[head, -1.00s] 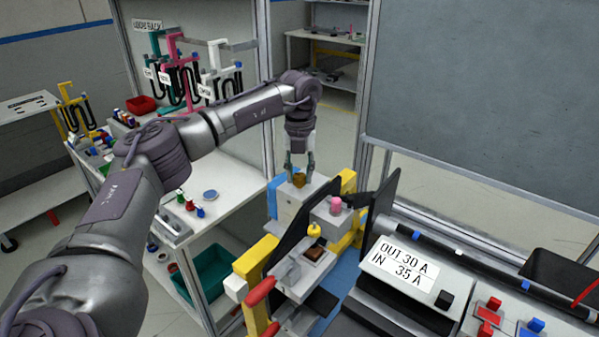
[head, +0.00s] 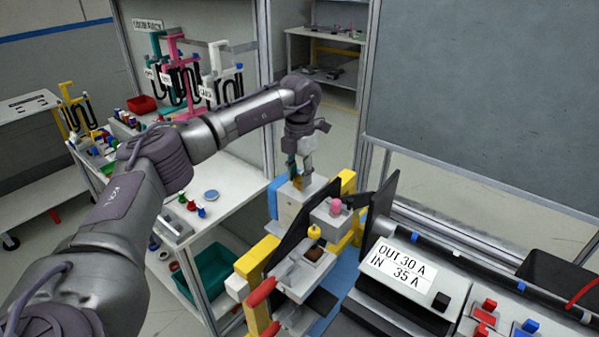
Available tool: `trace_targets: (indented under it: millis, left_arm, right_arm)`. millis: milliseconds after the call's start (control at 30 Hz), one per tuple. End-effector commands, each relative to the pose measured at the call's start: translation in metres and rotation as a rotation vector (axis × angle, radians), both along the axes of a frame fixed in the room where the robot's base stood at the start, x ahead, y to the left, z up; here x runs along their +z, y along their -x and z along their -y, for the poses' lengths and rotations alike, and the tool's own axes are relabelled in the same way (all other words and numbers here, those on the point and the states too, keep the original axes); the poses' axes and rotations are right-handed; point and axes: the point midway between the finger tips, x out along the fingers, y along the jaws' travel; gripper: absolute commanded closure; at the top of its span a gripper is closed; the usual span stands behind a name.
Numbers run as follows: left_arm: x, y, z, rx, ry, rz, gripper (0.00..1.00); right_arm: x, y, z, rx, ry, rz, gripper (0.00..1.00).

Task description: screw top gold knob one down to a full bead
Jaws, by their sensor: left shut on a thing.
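My left gripper (head: 298,180) points down over the top of the pale block (head: 287,206) of the module in the head view. It is shut on the gold knob (head: 298,183), which shows only as a small gold patch because the fingers cover most of it. The knob is at the top face of the block; I cannot tell how much thread or bead shows under it. My right gripper is out of view.
A pink knob (head: 336,205) and a yellow knob (head: 314,231) stand on the module close by. A black panel (head: 383,209) rises to the right. The console with a label (head: 404,264) is at right. A white bench (head: 223,187) with small colored parts is at left.

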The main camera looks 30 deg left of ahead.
Motion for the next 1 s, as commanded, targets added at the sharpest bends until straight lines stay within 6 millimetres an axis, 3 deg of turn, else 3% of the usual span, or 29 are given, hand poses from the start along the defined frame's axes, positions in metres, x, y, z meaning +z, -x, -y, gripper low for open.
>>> trace_targets:
  millis: [500,1000]
  left_arm:
    - [0.0021,-0.0012,-0.0004,-0.434,0.001,0.005,1.00]
    - [0.0018,-0.0016,-0.0004,-0.601,0.000,0.007,1.00]
  right_arm:
    - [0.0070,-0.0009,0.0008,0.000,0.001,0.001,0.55]
    - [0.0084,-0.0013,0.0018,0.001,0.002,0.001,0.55]
